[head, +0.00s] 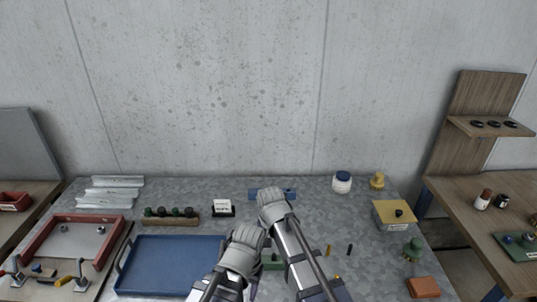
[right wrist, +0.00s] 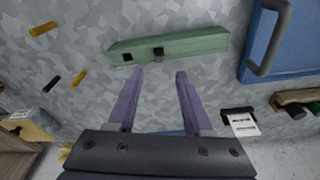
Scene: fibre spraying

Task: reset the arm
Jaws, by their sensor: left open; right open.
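My left gripper (head: 254,286) shows in the head view only as a bit of purple finger below the grey wrist at the front middle. It is open, and its tips are mostly hidden by my arms. My right gripper (right wrist: 159,73) is open and empty in the right wrist view, its two purple fingers spread apart. The fingertips point at a green block (right wrist: 185,44) with a dark square hole and a dark piece on it. The block is partly hidden by my arms in the head view (head: 272,263). My right wrist is bent up by the blue block (head: 287,193).
The blue tray (head: 160,291) lies to the left, with a red-rimmed tray (head: 120,222) beyond. Loose pegs (head: 349,249), a yellow box (head: 382,217), a green knobbed piece (head: 414,246) and an orange block (head: 423,287) lie right. A white jar (head: 342,184) stands near the wall.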

